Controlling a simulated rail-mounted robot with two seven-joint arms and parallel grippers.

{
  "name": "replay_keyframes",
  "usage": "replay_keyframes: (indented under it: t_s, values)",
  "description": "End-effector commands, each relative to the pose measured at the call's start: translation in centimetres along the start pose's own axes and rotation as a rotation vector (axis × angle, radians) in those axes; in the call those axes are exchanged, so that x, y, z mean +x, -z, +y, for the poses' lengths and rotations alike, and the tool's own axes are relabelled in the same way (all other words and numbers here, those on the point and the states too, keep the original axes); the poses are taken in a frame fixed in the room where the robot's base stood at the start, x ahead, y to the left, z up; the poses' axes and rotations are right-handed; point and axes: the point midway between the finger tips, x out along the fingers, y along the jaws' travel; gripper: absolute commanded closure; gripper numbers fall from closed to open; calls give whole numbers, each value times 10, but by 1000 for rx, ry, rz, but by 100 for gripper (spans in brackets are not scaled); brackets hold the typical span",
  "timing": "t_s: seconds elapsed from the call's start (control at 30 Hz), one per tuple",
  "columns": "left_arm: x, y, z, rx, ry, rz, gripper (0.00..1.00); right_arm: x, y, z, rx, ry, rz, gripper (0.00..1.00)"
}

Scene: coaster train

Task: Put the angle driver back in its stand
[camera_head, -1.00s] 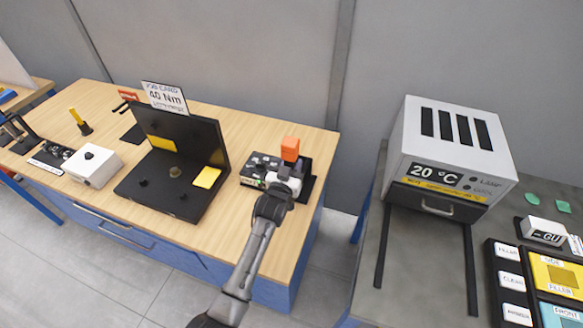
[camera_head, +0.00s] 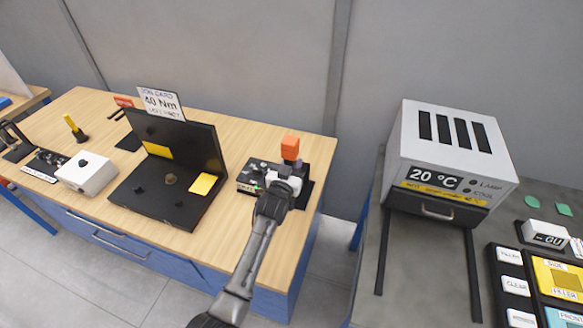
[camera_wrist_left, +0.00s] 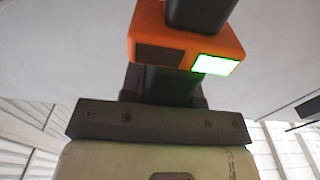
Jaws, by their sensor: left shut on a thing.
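In the left wrist view the driver (camera_wrist_left: 185,50) has a lit green panel and a dark shaft running down between my fingers. My left gripper (camera_head: 288,178) is shut on it; it also shows in the left wrist view (camera_wrist_left: 162,88). A black base (camera_head: 305,194), perhaps the stand, lies beside and behind the gripper. The gripper hides the driver's lower end, so I cannot tell whether it sits in the stand. My right gripper is not in view.
A dark unit with knobs (camera_head: 258,172) lies just left of the gripper. A black fixture (camera_head: 200,150) with yellow pads and a job card (camera_head: 160,102) stand further left. A white 20 °C oven (camera_head: 448,150) stands on the grey table at right, across a gap.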

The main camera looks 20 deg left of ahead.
Motion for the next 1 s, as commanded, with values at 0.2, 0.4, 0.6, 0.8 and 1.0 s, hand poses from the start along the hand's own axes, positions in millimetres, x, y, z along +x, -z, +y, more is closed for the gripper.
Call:
replay_keyframes:
  t_s: [0.2,0.4,0.6,0.8,1.0]
  values:
    - [6,3,0,0,0,9,100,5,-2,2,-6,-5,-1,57]
    - [11,4,0,0,0,10,100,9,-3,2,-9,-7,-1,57]
    - [16,3,0,0,0,9,100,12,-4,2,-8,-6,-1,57]
    - [21,3,0,0,0,10,100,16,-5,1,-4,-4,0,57]
    - [25,3,0,0,0,9,100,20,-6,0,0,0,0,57]
